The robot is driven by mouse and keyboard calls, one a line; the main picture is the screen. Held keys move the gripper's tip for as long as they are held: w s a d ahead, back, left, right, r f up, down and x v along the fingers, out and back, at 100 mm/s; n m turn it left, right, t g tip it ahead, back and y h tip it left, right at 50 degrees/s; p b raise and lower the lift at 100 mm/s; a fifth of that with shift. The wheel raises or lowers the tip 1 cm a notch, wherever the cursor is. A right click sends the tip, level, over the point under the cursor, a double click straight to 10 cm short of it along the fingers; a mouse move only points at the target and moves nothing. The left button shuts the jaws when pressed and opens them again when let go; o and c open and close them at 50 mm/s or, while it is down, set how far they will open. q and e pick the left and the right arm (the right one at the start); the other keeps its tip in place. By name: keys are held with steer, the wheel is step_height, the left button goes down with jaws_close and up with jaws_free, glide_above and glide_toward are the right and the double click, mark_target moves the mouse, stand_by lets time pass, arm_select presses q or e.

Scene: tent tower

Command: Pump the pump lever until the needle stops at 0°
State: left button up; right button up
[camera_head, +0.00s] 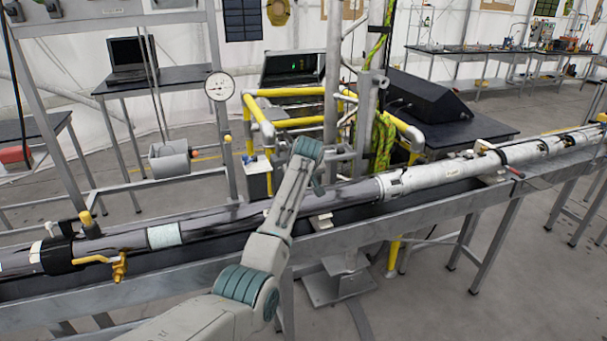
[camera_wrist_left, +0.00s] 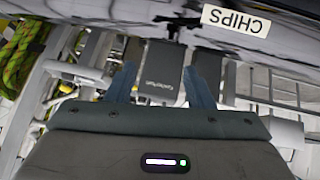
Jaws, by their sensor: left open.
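A round white gauge (camera_head: 219,86) stands on a post left of centre in the head view. It has a thin dark needle, but its reading is too small to make out. I cannot single out the pump lever with certainty. My left arm reaches up through the middle of the head view, its wrist (camera_head: 307,150) over the long pipe; the fingers are mostly hidden there. In the left wrist view my left gripper (camera_wrist_left: 160,82) is open, its two blue-grey fingers apart. A grey block with small lettering (camera_wrist_left: 160,70) shows beyond and between them. My right gripper is out of view.
A long grey pipe (camera_head: 350,192) on a metal frame crosses the head view. A brass valve (camera_head: 119,266) is at its left. Yellow rails (camera_head: 262,118) and a green rope (camera_head: 383,143) stand behind. A "CHIPS" label (camera_wrist_left: 236,22) appears upside down in the wrist view.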

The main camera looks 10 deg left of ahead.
arm_select(q)
steer(key=b+v, duration=0.2)
steer(key=v, duration=0.7)
steer(key=shift+s+r+b, duration=0.25)
steer(key=shift+s+b, duration=0.1)
steer(key=shift+d, duration=0.15)
